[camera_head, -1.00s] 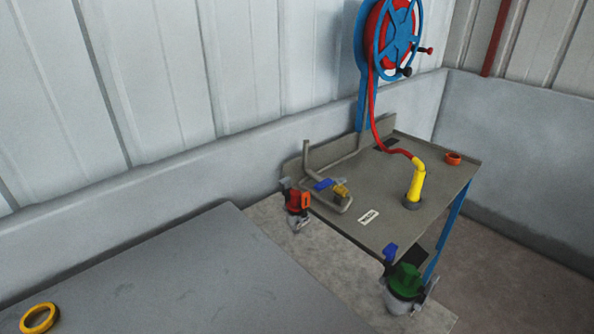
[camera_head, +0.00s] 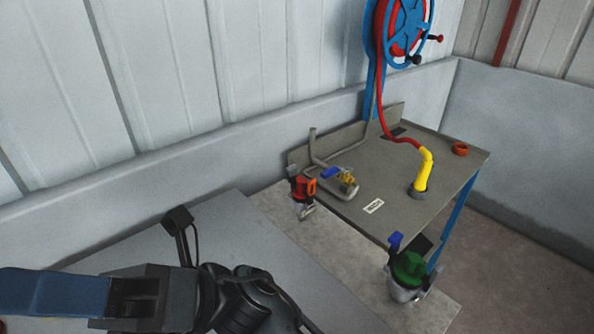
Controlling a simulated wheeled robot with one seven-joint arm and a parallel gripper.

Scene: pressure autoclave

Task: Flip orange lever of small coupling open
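A small red coupling (camera_head: 298,187) with an orange lever (camera_head: 311,187) sits at the near left edge of the grey-brown table, with a grey metal part below it. It is too small to tell the lever's exact position. My gripper (camera_head: 50,292) shows at the lower left, with a blue finger part reaching past the left edge of the picture. It is well to the left of the coupling and apart from it. Its fingertips are cut off, so its opening does not show. Nothing visible is held.
The table (camera_head: 400,180) holds bent pipework with a blue handle (camera_head: 330,173), a yellow nozzle (camera_head: 422,172) on a red hose, and an orange ring (camera_head: 460,149). A green-topped vessel (camera_head: 408,268) stands at its front. A grey surface (camera_head: 215,230) lies to the left.

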